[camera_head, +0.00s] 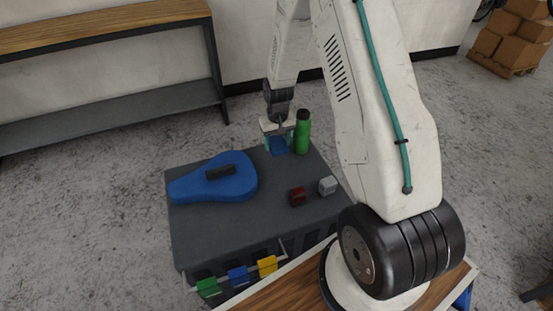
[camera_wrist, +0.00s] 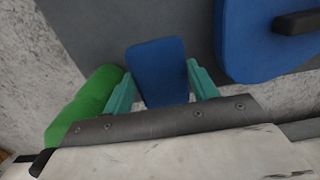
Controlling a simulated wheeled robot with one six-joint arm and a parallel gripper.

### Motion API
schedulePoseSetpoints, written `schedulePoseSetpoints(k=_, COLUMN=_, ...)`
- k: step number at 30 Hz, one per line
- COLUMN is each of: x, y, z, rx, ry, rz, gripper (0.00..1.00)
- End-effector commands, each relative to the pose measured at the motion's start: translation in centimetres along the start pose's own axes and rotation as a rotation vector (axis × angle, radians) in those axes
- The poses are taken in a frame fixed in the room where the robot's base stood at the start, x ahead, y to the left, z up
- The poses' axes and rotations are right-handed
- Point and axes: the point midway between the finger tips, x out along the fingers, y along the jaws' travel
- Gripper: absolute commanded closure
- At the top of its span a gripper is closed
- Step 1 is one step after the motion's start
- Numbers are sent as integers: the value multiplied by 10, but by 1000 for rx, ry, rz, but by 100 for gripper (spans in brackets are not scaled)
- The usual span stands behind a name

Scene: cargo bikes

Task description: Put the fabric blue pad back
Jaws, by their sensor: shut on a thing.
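The small blue pad (camera_head: 279,146) is between the fingers of my gripper (camera_head: 277,136), at the far edge of the dark grey box top (camera_head: 240,222). In the wrist view the blue pad (camera_wrist: 157,60) is a rounded rectangle with teal fingers on both sides, and my gripper (camera_wrist: 160,82) is shut on it. Its near end is hidden by the gripper body. I cannot tell whether the pad touches the grey top.
A green bottle (camera_head: 302,132) stands close right of my gripper. A large blue case (camera_head: 212,181) with a black handle lies left. A dark red block (camera_head: 297,197) and a grey block (camera_head: 327,186) sit nearer. Green, blue and yellow tags (camera_head: 268,265) line the front.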

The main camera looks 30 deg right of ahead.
Motion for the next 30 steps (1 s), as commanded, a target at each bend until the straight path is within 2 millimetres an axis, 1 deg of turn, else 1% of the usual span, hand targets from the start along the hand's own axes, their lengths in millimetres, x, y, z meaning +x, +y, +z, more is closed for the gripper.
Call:
schedulePoseSetpoints(k=1, x=11, y=0, z=0, rx=0, ry=-3, rz=0, gripper=71)
schedulePoseSetpoints(k=3, x=21, y=0, z=0, rx=0, ry=-3, rz=0, gripper=71)
schedulePoseSetpoints(k=10, x=39, y=0, z=-1, rx=1, ry=-1, rz=0, gripper=71)
schedulePoseSetpoints(k=16, x=68, y=0, z=-1, rx=2, ry=-2, rz=0, gripper=71)
schedulePoseSetpoints(k=18, x=72, y=1, z=-2, rx=2, ry=1, rz=0, gripper=71)
schedulePoseSetpoints(k=24, x=72, y=1, z=-3, rx=2, ry=2, rz=0, gripper=71)
schedulePoseSetpoints(k=28, x=75, y=1, z=-2, rx=2, ry=1, rz=0, gripper=71)
schedulePoseSetpoints(k=29, x=74, y=1, z=-3, rx=2, ry=1, rz=0, gripper=34)
schedulePoseSetpoints(k=30, x=74, y=1, z=-3, rx=2, ry=1, rz=0, gripper=22)
